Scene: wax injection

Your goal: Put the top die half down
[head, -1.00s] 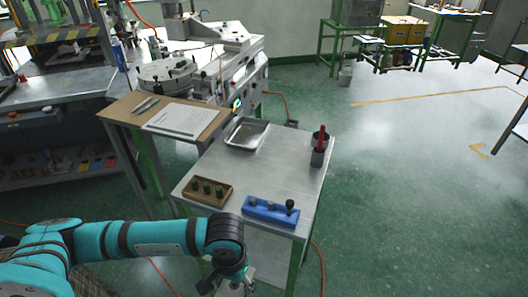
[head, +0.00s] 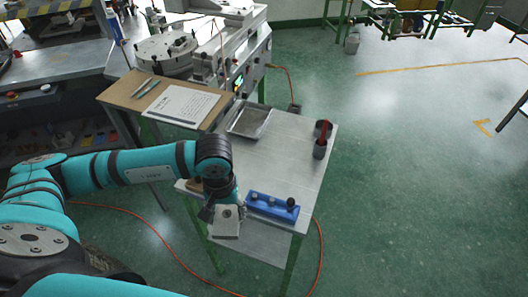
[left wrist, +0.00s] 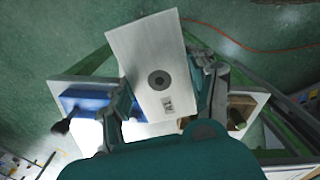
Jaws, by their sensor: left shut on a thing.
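The top die half is a flat, light grey metal block (head: 227,222) with a dark round hole and a small label, seen clearly in the left wrist view (left wrist: 150,50). My left gripper (head: 228,207) is shut on it, with one finger on each side in the left wrist view (left wrist: 165,85). The block hangs tilted at the near edge of the metal table (head: 285,150), between the wooden box and the blue holder. I cannot tell its exact height above the table. My right gripper is not in view.
A blue holder (head: 262,207) with black knobs stands at the table's near edge. A wooden box (head: 195,185) is mostly hidden by my gripper. The table's middle is clear. Papers (head: 180,104) lie on a side board.

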